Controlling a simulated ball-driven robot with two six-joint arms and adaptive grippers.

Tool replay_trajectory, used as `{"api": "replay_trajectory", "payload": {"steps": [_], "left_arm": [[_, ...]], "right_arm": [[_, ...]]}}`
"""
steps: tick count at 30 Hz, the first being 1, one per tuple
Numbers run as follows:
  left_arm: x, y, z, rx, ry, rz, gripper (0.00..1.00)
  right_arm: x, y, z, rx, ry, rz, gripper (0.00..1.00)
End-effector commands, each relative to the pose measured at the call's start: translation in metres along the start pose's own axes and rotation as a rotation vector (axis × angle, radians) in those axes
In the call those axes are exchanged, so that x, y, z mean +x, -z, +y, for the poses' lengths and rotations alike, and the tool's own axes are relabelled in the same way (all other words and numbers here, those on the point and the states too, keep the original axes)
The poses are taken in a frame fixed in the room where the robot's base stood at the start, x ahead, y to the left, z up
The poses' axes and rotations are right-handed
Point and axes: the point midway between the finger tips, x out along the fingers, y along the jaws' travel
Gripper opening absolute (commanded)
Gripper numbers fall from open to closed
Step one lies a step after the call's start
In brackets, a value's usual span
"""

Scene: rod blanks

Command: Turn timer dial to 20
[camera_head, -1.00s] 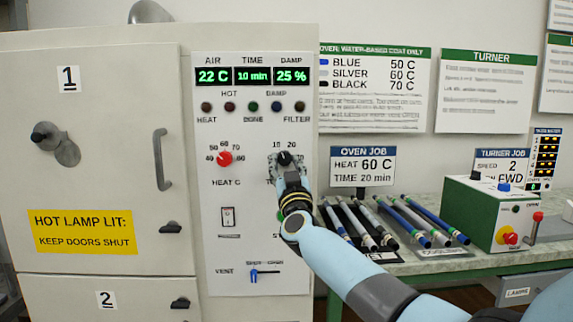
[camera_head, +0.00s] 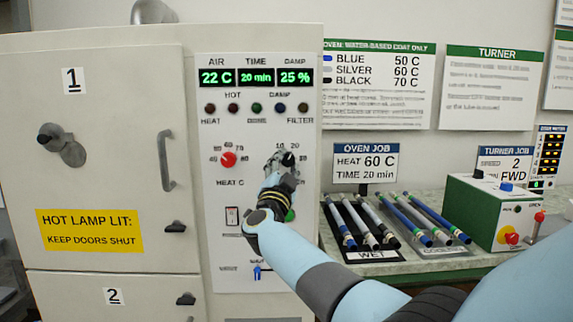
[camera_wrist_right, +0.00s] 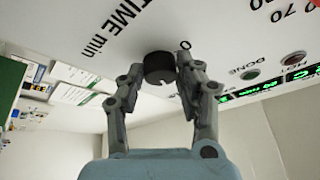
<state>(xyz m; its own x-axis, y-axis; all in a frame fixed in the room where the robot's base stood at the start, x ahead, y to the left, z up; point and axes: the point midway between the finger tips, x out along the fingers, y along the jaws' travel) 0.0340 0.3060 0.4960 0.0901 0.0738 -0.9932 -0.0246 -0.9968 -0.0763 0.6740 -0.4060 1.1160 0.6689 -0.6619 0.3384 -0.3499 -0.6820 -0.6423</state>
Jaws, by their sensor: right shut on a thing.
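The black timer dial (camera_head: 289,158) is on the white oven panel, below the displays and right of the red heat knob (camera_head: 228,159). The TIME display (camera_head: 256,77) reads 20 min. My right gripper (camera_head: 281,160) is at the dial and partly covers it and its scale. In the right wrist view the round black dial (camera_wrist_right: 159,66) sits between the two fingertips, which are shut on it. My left gripper is not in view.
The oven job sign (camera_head: 365,164) reads HEAT 60 C, TIME 20 min. Below the dial, a green button (camera_head: 290,215) shows beside my arm. Several rods lie on racks on the bench (camera_head: 440,195) at right, near the green turner box (camera_head: 490,210).

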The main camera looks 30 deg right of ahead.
Motion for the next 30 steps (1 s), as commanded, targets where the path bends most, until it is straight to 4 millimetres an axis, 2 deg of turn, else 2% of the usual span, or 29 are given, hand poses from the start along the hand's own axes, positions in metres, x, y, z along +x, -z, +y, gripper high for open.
{"api": "replay_trajectory", "payload": {"steps": [9,22,23,27,30], "left_arm": [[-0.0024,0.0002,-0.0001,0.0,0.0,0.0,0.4],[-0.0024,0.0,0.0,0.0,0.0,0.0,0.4],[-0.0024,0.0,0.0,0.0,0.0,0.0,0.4],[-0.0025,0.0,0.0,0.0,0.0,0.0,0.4],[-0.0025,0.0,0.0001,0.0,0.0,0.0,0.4]], "right_arm": [[-0.0004,-0.0006,-0.0003,0.074,-0.033,0.003,0.02],[-0.0005,-0.0008,-0.0002,0.08,-0.036,0.003,0.02],[-0.0005,-0.0008,-0.0001,0.08,-0.035,0.003,0.37],[-0.0004,-0.0006,-0.0003,0.079,-0.035,0.004,0.55],[-0.0002,-0.0004,-0.0004,0.079,-0.035,0.004,0.57]]}}
